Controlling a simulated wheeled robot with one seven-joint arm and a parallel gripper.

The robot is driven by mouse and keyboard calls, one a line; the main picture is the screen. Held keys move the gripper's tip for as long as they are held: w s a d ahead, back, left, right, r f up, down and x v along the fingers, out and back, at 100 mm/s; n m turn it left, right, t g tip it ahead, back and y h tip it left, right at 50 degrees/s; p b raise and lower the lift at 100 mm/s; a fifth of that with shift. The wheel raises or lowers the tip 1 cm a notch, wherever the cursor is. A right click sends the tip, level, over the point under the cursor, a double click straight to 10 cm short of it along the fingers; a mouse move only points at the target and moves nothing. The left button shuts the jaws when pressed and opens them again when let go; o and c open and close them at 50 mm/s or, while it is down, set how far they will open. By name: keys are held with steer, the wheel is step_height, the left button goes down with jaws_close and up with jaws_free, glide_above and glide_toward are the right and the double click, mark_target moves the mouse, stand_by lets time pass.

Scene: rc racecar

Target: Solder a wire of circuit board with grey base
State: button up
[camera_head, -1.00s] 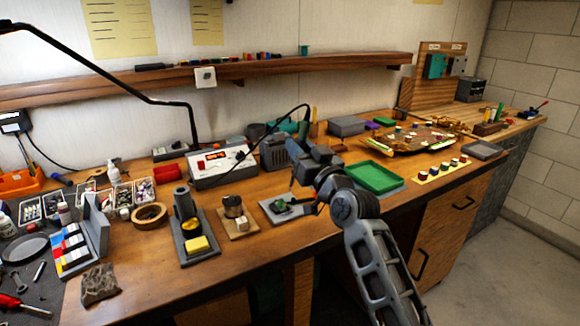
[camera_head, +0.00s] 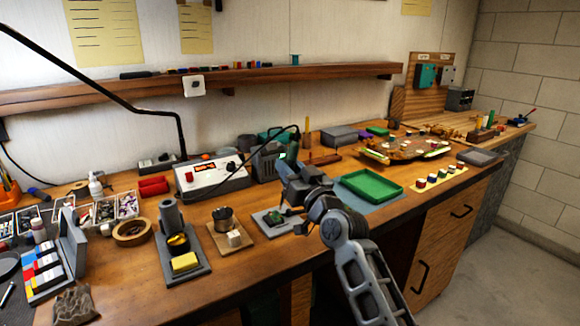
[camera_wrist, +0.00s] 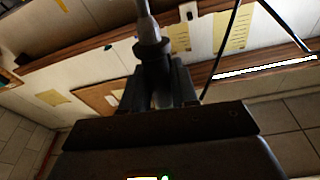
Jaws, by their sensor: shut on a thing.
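A small green circuit board (camera_head: 271,216) lies on a light grey base (camera_head: 262,222) near the front of the workbench. My gripper (camera_head: 287,172) is above and just right of it. In the wrist view, my gripper (camera_wrist: 160,88) is shut on the grey handle of a soldering iron (camera_wrist: 149,32). A black cable arcs from the soldering station (camera_head: 211,175) to the held iron. I cannot tell whether the iron's tip touches the board.
A stand with yellow sponge (camera_head: 186,262) and a tin on a wooden block (camera_head: 232,238) stand left of the board. A green tray (camera_head: 369,187) is to the right. A larger brown board (camera_head: 405,147) lies farther right. A shelf (camera_head: 90,97) runs along the wall.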

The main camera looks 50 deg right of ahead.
steer(key=shift+f+b, duration=1.35)
steer(key=shift+b, duration=0.4)
stand_by(4.9)
steer(key=shift+r, duration=0.1)
stand_by(0.7)
